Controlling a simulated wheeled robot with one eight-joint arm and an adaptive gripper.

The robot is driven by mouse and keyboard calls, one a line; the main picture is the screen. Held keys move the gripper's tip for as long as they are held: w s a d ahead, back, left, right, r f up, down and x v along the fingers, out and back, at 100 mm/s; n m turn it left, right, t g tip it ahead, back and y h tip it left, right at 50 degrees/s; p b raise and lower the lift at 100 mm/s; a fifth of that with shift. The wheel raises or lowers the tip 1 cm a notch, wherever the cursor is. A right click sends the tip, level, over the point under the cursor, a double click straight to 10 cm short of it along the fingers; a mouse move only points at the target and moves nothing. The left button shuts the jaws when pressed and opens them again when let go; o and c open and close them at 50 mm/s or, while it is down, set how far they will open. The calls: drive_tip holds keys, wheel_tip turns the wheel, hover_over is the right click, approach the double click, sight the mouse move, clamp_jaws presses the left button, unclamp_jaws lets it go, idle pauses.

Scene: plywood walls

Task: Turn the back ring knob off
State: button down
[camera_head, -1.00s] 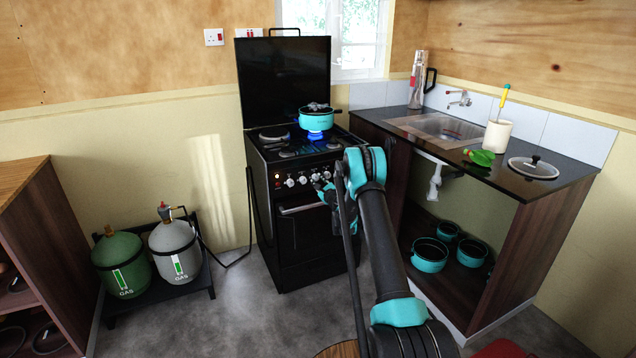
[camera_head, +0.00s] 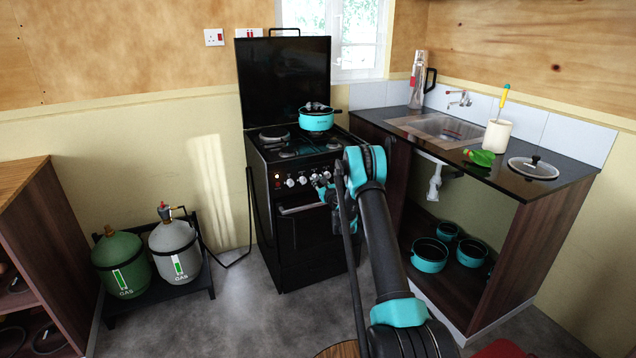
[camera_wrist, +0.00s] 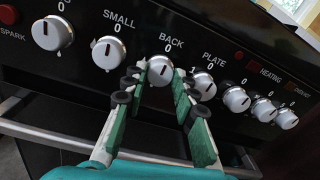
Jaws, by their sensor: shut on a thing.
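The stove (camera_head: 300,205) stands against the back wall with a row of silver knobs on its front. In the wrist view, the knob labelled BACK (camera_wrist: 160,71) sits between my gripper's green fingers, with its mark near the 0 above it. My gripper (camera_wrist: 160,77) is shut on this knob, fingers on its left and right sides. In the head view, my gripper (camera_head: 323,190) is at the right part of the knob row, partly hidden by my arm. A teal pot (camera_head: 316,121) sits on the back right burner, and no flame shows under it.
The SMALL knob (camera_wrist: 107,53) is left of the BACK knob, and the PLATE knob (camera_wrist: 203,86) is close on its right. A silver oven handle (camera_head: 300,208) runs below the knobs. The sink counter (camera_head: 520,186) stands to the right. Gas bottles (camera_head: 175,250) stand at left.

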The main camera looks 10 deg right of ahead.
drive_tip(key=c, duration=1.2)
unclamp_jaws()
drive_tip(key=shift+s, duration=0.1)
drive_tip(key=v, duration=1.1)
drive_tip(key=shift+s, duration=0.4)
drive_tip(key=shift+d, duration=0.1)
